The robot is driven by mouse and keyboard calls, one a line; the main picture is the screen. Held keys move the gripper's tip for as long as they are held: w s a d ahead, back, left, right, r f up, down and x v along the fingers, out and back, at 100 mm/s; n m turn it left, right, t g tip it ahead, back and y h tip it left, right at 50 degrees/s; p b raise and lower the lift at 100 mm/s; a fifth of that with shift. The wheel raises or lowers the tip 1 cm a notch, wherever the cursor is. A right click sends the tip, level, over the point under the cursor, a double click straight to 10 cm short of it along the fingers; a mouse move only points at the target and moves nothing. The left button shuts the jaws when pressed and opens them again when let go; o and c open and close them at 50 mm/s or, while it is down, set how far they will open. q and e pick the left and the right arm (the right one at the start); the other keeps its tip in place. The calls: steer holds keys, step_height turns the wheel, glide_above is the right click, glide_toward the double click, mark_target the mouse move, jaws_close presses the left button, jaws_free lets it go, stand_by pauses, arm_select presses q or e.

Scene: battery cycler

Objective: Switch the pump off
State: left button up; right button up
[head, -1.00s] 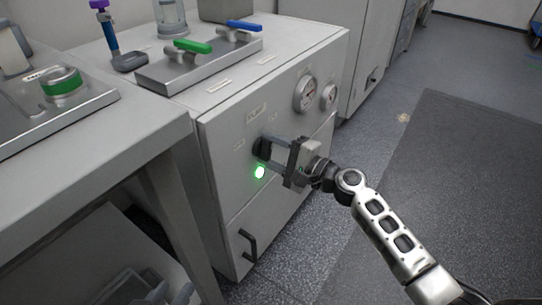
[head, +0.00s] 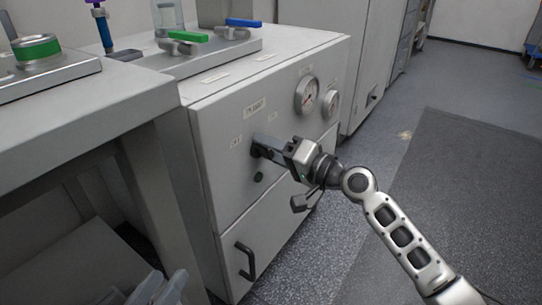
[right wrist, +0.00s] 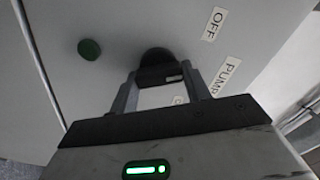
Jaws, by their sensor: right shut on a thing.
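The pump's dark knob (head: 256,149) sits on the front of the grey cabinet, below the PUMP label (head: 254,107). The OFF label (head: 235,142) is to its left. My right gripper (head: 264,148) is shut on the knob, with a finger on each side of it. In the right wrist view the knob (right wrist: 156,58) shows between and beyond the fingertips (right wrist: 160,78). The round green lamp (head: 258,177) below the knob is dark, and looks unlit in the right wrist view (right wrist: 89,50) too.
Two round gauges (head: 306,95) are on the panel right of the knob. A door handle (head: 245,261) is lower down. Green (head: 188,36) and blue (head: 243,23) levers stand on the cabinet top. A grey bench (head: 90,110) is at left.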

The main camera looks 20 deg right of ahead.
arm_select(q)
steer(key=shift+d, duration=0.1)
arm_select(e)
steer(key=shift+f+n, duration=0.1)
steer(key=shift+n, duration=0.2)
steer(key=shift+c, duration=0.2)
arm_select(q)
steer(key=shift+r, duration=0.1)
arm_select(e)
steer(key=o, duration=1)
arm_select(q)
steer(key=shift+r+h+b, duration=0.25)
steer(key=shift+h+b, duration=0.05)
steer(key=shift+b, duration=0.3)
arm_select(e)
steer(key=v, duration=1.6)
arm_select(q)
steer(key=shift+d+f, duration=0.1)
